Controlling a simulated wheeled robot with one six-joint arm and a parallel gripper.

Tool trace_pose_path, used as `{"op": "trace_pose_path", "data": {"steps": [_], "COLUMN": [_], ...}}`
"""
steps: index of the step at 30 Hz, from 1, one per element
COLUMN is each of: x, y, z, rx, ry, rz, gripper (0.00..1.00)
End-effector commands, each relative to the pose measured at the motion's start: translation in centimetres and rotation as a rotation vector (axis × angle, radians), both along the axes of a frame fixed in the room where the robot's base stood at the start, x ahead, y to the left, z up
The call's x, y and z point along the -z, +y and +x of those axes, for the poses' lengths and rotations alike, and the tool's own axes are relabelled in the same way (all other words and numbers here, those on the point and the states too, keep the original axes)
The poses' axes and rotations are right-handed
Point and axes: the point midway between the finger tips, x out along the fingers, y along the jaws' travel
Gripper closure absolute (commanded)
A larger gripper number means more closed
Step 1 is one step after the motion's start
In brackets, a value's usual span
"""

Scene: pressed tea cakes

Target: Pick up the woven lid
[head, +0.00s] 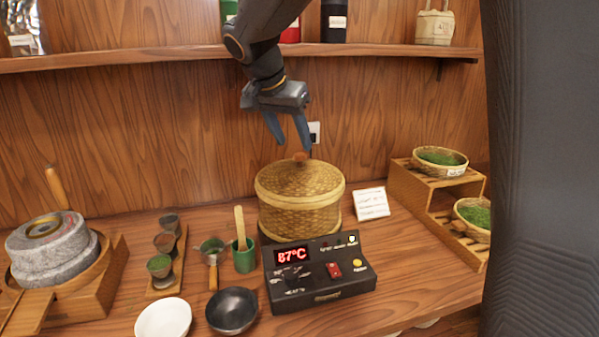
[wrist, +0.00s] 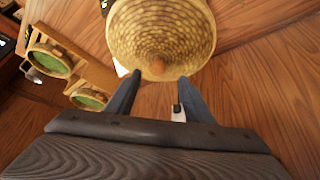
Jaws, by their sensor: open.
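The woven lid (head: 297,181) is round and tan with a small orange-brown knob (head: 300,157) on top. It sits on the woven steamer basket (head: 300,219), behind the black control box. My gripper (head: 289,148) is open and points down just above the lid, with its fingertips close to the knob. In the wrist view the lid (wrist: 160,30) fills the top middle, and its knob (wrist: 158,67) lies a little beyond and between my fingertips (wrist: 157,84). I cannot tell whether a finger touches the knob.
The black control box (head: 318,279) reads 87°C. A green cup (head: 244,260), a white bowl (head: 163,319) and a dark bowl (head: 231,310) stand to the left and front. A stepped wooden rack (head: 437,212) is at right. A shelf (head: 180,57) crosses behind my arm.

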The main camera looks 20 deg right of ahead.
Motion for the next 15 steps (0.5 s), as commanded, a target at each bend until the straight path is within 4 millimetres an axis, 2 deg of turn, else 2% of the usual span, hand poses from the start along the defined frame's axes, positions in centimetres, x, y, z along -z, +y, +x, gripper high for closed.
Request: {"op": "trace_pose_path", "data": {"steps": [9,15], "x": [3.6,4.0], "y": [-1.7,-1.8], "z": [1.0,1.1], "rx": [0.001,0.0], "ry": [0.003,0.001], "rz": [0.0,0.001], "gripper": [0.53,0.53]}}
